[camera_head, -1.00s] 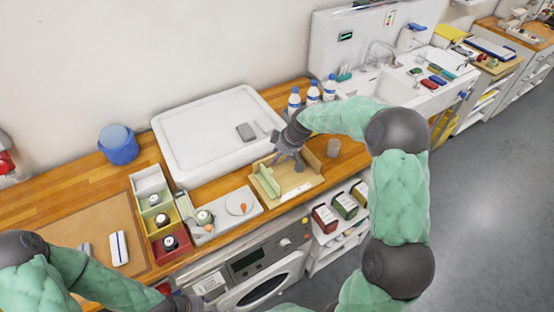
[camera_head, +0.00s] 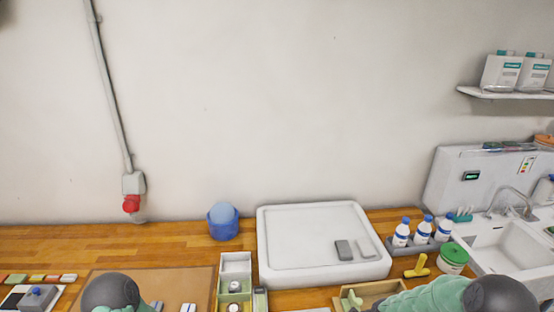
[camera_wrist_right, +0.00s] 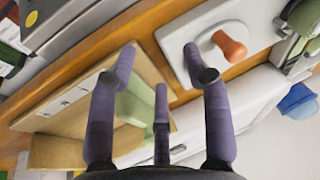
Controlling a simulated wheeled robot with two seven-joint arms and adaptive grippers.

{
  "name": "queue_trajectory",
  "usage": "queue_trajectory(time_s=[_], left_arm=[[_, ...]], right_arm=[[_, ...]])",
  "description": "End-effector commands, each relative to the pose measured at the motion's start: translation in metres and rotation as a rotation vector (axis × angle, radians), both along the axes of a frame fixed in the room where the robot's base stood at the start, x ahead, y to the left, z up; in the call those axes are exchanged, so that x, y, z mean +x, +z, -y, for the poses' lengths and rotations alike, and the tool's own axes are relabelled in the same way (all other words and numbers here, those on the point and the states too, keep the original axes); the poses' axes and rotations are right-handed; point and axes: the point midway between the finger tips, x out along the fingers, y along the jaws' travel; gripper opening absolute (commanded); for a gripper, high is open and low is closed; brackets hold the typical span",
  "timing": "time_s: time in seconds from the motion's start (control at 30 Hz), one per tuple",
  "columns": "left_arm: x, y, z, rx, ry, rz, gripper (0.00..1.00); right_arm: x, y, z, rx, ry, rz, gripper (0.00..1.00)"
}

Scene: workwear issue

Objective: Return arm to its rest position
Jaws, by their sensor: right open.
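My right gripper (camera_wrist_right: 160,62) shows in the right wrist view with its three purple-grey fingers spread apart and nothing between them. Beyond the fingers are the wooden tray (camera_wrist_right: 75,108) on the left and a white plate (camera_wrist_right: 198,42) with an orange-red knob-like thing (camera_wrist_right: 231,46) on the right. In the head view my right arm (camera_head: 440,296) shows only as a green sleeve and dark joint at the bottom right. Neither gripper is in the head view.
A wooden counter (camera_head: 50,245) runs along the wall. On it are a blue bucket (camera_head: 222,226), a large white tray (camera_head: 318,212), several bottles (camera_head: 401,236), a yellow tool (camera_head: 417,266) and a green-lidded tub (camera_head: 453,256). A sink (camera_head: 500,240) is at right.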

Motion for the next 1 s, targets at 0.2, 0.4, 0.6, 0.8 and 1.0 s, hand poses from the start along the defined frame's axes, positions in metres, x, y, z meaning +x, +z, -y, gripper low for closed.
queue_trajectory(time_s=[0.2, 0.4, 0.6, 0.8, 1.0], left_arm=[[0.0, 0.0, 0.0, 0.0, 0.0, 0.0, 0.4], [0.0, 0.0, 0.0, 0.0, 0.0, 0.0, 0.4], [0.0, 0.0, 0.0, 0.0, 0.0, 0.0, 0.4], [0.0, -0.021, 0.0, 0.0, 0.0, 0.0, 0.4], [0.0, -0.051, 0.0, 0.0, 0.0, 0.0, 0.4]], right_arm=[[-0.086, -0.072, -0.057, 0.081, -0.166, -0.15, 0.5], [-0.159, -0.104, -0.093, 0.122, -0.304, -0.261, 0.5], [-0.219, -0.116, -0.116, 0.141, -0.407, -0.351, 0.5], [-0.234, -0.137, -0.123, 0.143, -0.44, -0.368, 0.5], [-0.23, -0.163, -0.126, 0.141, -0.423, -0.357, 0.5]])
